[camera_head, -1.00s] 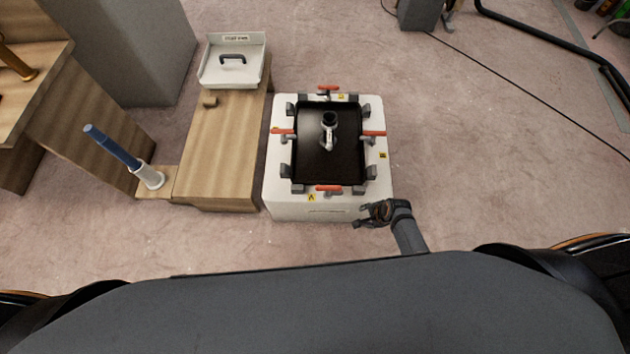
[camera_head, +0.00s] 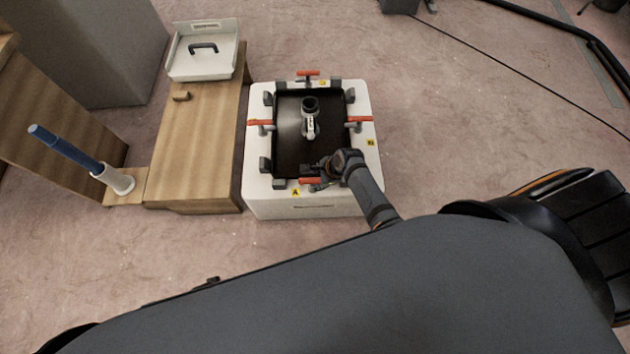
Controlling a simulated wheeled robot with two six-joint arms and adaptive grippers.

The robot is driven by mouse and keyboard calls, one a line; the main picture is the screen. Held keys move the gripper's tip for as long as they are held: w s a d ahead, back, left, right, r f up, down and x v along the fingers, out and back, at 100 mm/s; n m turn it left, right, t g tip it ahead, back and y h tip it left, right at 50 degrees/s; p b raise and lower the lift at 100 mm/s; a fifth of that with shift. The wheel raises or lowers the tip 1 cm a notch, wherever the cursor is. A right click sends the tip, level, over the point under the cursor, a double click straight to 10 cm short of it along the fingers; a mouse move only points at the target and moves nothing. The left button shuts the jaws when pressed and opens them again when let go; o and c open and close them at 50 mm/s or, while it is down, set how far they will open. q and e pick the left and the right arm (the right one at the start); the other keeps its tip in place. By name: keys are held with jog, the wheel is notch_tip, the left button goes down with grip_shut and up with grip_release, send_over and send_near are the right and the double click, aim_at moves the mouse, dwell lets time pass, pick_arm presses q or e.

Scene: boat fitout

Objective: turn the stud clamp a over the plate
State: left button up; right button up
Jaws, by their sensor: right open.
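Stud clamp a is the clamp with a red handle (camera_head: 309,181) at the front edge of the black plate (camera_head: 290,150), near a yellow label marked A. Its handle lies left to right, along the plate's front edge, and its body is partly hidden. My right gripper (camera_head: 314,173) is open, just above and behind this handle in the picture, over the plate's front right part. I cannot tell whether it touches the clamp. My left gripper is not clearly seen.
The plate sits on a white block (camera_head: 300,208). Other red-handled clamps stand at its back (camera_head: 308,73), left (camera_head: 261,122) and right (camera_head: 359,119). A dark upright fitting (camera_head: 310,118) stands on the plate. A wooden bench (camera_head: 198,145) with a white tray (camera_head: 203,68) is left.

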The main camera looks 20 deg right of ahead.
jog(key=shift+w+a+f, duration=0.15)
jog(key=shift+f, duration=0.25)
pick_arm(q)
jog(key=shift+w+r, duration=0.15)
jog(key=shift+w, duration=0.2)
pick_arm(e)
grip_shut()
